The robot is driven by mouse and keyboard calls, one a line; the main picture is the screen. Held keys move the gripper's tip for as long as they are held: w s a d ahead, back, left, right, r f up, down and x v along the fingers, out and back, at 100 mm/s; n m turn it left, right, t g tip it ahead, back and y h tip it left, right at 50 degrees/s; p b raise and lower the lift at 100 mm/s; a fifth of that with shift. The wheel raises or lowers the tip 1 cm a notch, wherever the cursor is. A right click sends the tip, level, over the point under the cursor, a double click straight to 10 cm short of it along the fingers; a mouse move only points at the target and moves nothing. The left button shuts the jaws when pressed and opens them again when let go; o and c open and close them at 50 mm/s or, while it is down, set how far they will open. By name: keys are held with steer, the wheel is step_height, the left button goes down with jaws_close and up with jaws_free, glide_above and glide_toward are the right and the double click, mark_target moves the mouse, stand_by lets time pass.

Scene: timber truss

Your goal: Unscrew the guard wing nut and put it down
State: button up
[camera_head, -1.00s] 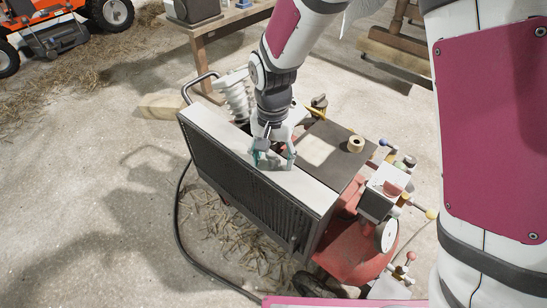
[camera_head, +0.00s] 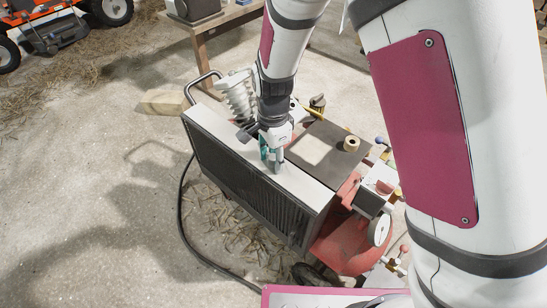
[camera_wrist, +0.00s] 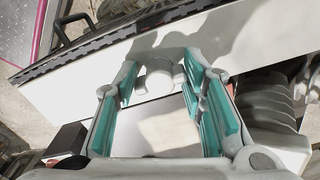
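The guard (camera_head: 306,186) is a long box with a pale top and a dark slatted front, on a red machine. In the wrist view its pale top (camera_wrist: 75,95) runs across the picture. A small pale grey rounded knob, seemingly the wing nut (camera_wrist: 158,84), stands at the edge of this top. My gripper (camera_head: 271,165) points down at the guard top in the head view. In the wrist view my gripper (camera_wrist: 161,76) is open, its teal pads on either side of the knob with gaps showing. The head view hides the knob behind my gripper.
A ribbed pale cylinder (camera_head: 238,95) stands close behind my gripper. A dark plate with a tape roll (camera_head: 351,144) lies to the right. Valves and a gauge (camera_head: 379,231) crowd the right end. A black hose (camera_head: 181,215) curves over the floor at left.

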jaws_close()
steer(key=n, duration=1.1)
steer(key=shift+n, duration=0.3)
steer(key=n, duration=0.4)
steer(key=shift+r+n, duration=0.1)
steer(key=shift+n, duration=0.2)
steer(key=n+p, duration=0.1)
steer(key=n, duration=0.6)
steer(key=shift+p, duration=0.4)
